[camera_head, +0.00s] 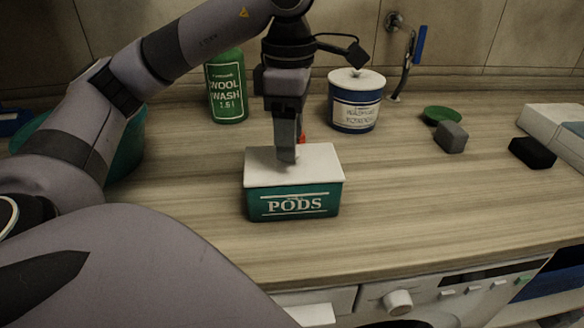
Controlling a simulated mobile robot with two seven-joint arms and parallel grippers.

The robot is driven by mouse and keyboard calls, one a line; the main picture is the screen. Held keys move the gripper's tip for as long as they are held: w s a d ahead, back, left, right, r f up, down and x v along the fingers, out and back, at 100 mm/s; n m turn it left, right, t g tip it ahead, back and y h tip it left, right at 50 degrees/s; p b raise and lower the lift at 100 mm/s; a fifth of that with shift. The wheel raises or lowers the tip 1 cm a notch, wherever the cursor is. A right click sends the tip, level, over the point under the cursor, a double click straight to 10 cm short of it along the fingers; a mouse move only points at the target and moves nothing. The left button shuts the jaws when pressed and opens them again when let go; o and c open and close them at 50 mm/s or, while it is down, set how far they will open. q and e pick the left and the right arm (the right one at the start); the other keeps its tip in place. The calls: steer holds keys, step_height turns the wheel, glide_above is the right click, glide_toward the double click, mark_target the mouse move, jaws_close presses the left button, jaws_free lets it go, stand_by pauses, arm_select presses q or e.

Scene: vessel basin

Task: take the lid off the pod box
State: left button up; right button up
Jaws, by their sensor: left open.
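The pod box (292,205) is green with "PODS" on its front and stands on the wooden counter. Its white lid (322,168) lies on top of it. My left gripper (287,157) points straight down over the middle of the lid, with its fingertips at or just above the lid's surface. The fingers overlap in this view, and nothing shows held between them. A small red thing shows just behind the fingers and is mostly hidden. My right gripper is not in view.
A green wool wash bottle (227,90) and a blue-and-white tub (355,103) stand behind the box. To the right are a green lid (443,115), a grey block (451,137) and a black block (532,153).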

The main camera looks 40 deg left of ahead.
arm_select(q)
step_height(320, 180, down, 2)
steer(key=shift+f, duration=0.2)
jaws_close()
